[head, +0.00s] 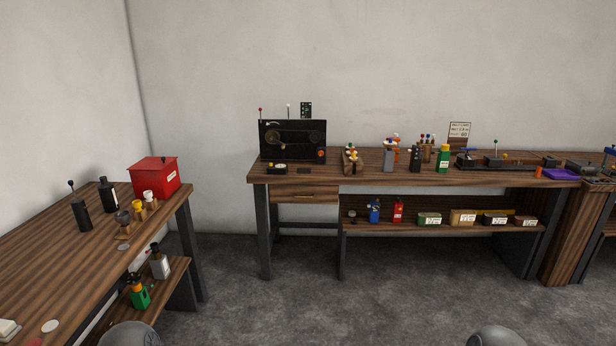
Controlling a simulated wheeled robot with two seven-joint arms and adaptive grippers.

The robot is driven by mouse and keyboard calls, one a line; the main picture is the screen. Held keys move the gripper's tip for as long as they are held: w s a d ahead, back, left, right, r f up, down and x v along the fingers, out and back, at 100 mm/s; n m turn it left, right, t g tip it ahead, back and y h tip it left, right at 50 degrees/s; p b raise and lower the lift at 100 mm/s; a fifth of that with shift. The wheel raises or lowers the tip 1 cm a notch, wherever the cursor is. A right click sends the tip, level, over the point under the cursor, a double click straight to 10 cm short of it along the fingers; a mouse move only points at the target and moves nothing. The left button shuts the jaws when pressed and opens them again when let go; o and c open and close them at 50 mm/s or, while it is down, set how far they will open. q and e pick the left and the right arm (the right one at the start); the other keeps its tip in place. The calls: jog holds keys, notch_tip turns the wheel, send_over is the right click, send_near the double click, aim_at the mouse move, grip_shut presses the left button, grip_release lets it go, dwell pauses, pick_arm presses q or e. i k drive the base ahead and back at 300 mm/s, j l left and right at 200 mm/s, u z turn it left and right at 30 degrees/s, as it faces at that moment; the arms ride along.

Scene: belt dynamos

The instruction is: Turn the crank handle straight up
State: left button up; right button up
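A black upright panel machine (293,128) stands at the left end of the far workbench (400,178). Round wheel-like parts show on its front, with a brassy one on the left. A thin rod with a red knob (261,110) and one with a pale knob (289,107) rise above its top edge. Which part is the crank handle, and its angle, is too small and dark to tell. A small dial (280,168) sits at its foot. Neither of my grippers is in view; only rounded grey parts of me show at the bottom edge.
The far bench also holds a green bottle (443,158) and other tools, with a lower shelf (440,227) of boxes. Open floor (310,300) lies before the bench.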

aim_at(275, 141)
jog(key=i+u, duration=0.2)
jog(key=i, duration=0.5)
jog(key=i+u, duration=0.2)
jog(key=i, duration=0.45)
jog(key=i+l+u, duration=0.2)
jog(key=i, duration=0.5)
